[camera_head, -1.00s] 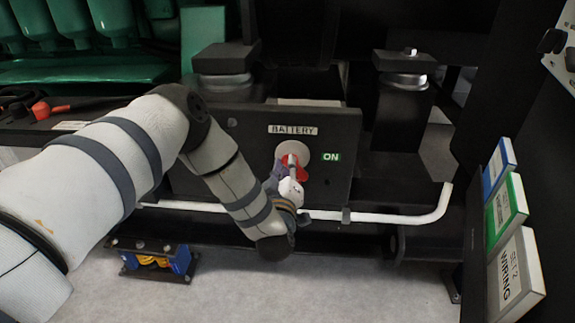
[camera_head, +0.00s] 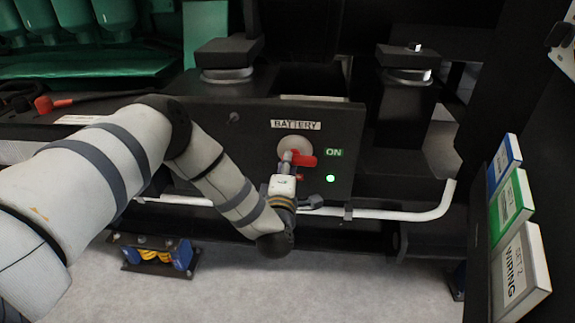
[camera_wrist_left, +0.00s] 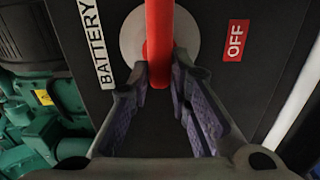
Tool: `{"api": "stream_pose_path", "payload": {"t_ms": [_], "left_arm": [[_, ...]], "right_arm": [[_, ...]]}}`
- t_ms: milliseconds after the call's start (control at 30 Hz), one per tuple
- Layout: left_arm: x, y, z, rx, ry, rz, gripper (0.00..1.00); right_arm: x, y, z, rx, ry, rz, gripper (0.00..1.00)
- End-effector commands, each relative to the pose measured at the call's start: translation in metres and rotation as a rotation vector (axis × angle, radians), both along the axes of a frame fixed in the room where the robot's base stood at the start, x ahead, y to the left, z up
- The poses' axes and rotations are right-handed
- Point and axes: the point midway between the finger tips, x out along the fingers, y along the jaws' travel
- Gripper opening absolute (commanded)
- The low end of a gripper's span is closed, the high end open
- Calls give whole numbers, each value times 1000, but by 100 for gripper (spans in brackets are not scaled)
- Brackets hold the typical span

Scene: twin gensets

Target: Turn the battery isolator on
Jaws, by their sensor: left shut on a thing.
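The battery isolator has a red handle (camera_head: 306,161) on a pale round disc (camera_head: 296,143), set in a dark panel (camera_head: 245,150) under a BATTERY label (camera_head: 296,125). In the head view the handle points right, towards the green ON label (camera_head: 334,152). A small green light (camera_head: 330,178) glows below that label. My left gripper (camera_head: 287,163) is shut on the handle near its hub. In the left wrist view the gripper's fingers (camera_wrist_left: 158,78) lie on both sides of the red handle (camera_wrist_left: 159,35), beside a red OFF label (camera_wrist_left: 235,41). My right gripper is not in view.
A white pipe (camera_head: 390,214) runs below the panel. Boxes, one marked WIRING (camera_head: 520,272), stand at the right. A blue device (camera_head: 181,255) sits on the floor.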

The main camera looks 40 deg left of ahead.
Motion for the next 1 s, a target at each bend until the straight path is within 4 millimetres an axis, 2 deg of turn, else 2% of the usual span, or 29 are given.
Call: {"api": "stream_pose_path", "payload": {"t_ms": [667, 700, 800, 1000], "left_arm": [[0, -1, -2, -54, -29, -3, 0], [0, -1, -2, -53, -29, -4, 21], [0, -1, -1, -52, -30, -3, 38], [0, -1, -1, -50, -29, -2, 38]], "right_arm": [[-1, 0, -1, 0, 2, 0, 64], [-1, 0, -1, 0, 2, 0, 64], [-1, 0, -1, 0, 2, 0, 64], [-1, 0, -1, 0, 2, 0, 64]]}}
